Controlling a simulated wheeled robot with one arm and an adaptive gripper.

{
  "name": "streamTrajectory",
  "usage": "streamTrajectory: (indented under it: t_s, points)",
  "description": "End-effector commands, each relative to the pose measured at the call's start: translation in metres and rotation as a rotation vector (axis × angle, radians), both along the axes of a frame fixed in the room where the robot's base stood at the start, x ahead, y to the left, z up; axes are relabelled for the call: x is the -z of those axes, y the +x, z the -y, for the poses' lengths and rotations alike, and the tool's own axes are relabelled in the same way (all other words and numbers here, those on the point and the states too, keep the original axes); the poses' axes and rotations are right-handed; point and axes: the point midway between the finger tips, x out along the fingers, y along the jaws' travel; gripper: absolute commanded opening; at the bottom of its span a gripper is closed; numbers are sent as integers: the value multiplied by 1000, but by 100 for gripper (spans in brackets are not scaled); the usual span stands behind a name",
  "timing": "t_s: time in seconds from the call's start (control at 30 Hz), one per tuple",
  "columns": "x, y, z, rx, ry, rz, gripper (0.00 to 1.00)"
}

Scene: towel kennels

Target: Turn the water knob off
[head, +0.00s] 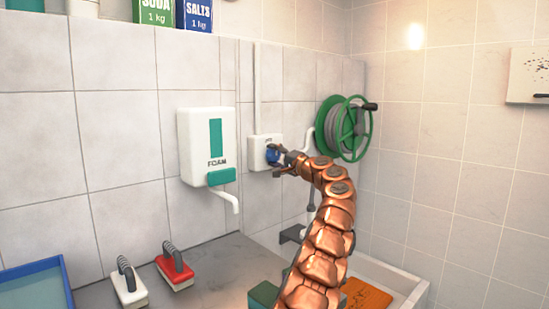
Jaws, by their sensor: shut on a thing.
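The water knob (271,155) is blue and sits on a small white wall box (256,139), with a thin white pipe running up from the box. My gripper (279,160) is at the knob, coming from the right, and is shut on it. The fingers hide part of the knob, and I cannot read which way the knob is turned.
A foam dispenser (209,146) hangs left of the box. A green hose reel (346,129) is on the wall to the right. Two brushes, one white (128,284) and one red (175,268), stand on the grey counter (215,266). A blue-rimmed tray (66,268) is at lower left.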

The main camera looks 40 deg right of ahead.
Motion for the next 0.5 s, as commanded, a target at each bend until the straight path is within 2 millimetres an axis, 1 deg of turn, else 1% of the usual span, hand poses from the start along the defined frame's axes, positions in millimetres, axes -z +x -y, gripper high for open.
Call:
streamTrajectory:
  t_s: [0.2,0.23,0.43,0.47,0.5]
  points:
    - [2,1,-1,-2,-1,-4,20]
    - [2,1,-1,-2,-1,-4,57]
    - [1,1,-1,-2,0,-2,78]
    - [1,1,0,-2,0,-2,80]
    - [1,1,0,-1,0,-2,80]
